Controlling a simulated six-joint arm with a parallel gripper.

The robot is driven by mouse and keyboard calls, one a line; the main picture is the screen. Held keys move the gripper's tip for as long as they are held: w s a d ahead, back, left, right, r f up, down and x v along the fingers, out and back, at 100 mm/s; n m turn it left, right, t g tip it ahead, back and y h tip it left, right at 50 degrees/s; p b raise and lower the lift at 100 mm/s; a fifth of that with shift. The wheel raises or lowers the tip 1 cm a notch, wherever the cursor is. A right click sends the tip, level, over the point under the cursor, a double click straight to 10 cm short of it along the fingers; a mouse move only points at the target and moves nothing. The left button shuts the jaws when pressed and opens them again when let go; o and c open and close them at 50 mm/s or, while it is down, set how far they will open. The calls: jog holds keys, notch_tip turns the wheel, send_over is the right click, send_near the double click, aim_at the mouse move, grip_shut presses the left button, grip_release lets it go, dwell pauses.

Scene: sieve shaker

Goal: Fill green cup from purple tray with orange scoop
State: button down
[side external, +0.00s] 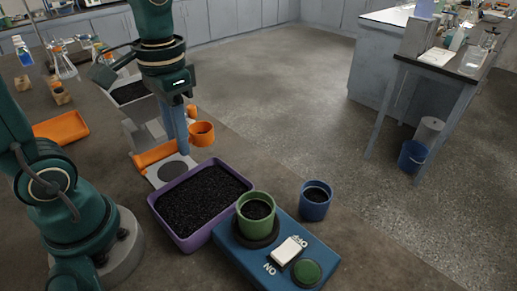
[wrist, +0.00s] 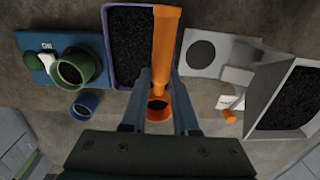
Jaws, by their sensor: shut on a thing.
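My gripper (side external: 178,135) is shut on the orange scoop (side external: 202,136), fingers pointing down. The scoop also shows between the fingers (wrist: 161,78) in the wrist view (wrist: 167,40). Its round cup is on the far side of the fingers and its handle reaches left in the side view. How much the scoop holds is unclear. The purple tray (side external: 157,208), full of black granules, lies in front of the gripper, and the scoop is beyond its back edge. The green cup (side external: 257,226) stands upright on the blue device's dark disk and has black granules inside.
The blue device (side external: 238,264) has an ON/OFF switch and a green button (side external: 307,271). A blue cup (side external: 315,207) with dark contents stands beside it. A scale with a dark disc (side external: 173,172) is below the gripper. A grey granule bin (wrist: 290,95) and an orange tray (side external: 60,130) are nearby.

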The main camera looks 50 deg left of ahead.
aim_at(160, 158)
jog(key=s, duration=0.1)
jog(key=s+f, duration=0.1)
jog(key=s, duration=0.2)
jog(key=shift+s+d+f, duration=0.15)
jog(key=shift+d, duration=0.1)
jog(key=shift+d+f+y, duration=0.25)
jog(key=shift+d+y, duration=0.05)
jog(key=shift+y, duration=2.05)
jog(key=shift+d+f+y, duration=0.2)
jog(key=shift+d+y, duration=0.1)
jog(key=shift+y, duration=2)
jog(key=shift+d+f+y, duration=0.25)
jog(key=shift+d+y, duration=0.05)
jog(key=shift+y, duration=2.05)
jog(key=shift+a+r+h, duration=0.2)
jog(key=shift+r+h, duration=0.15)
jog(key=shift+h, duration=0.8)
jog(key=shift+a+r+h, duration=0.2)
jog(key=shift+r+h, duration=0.1)
jog(key=shift+h, duration=0.85)
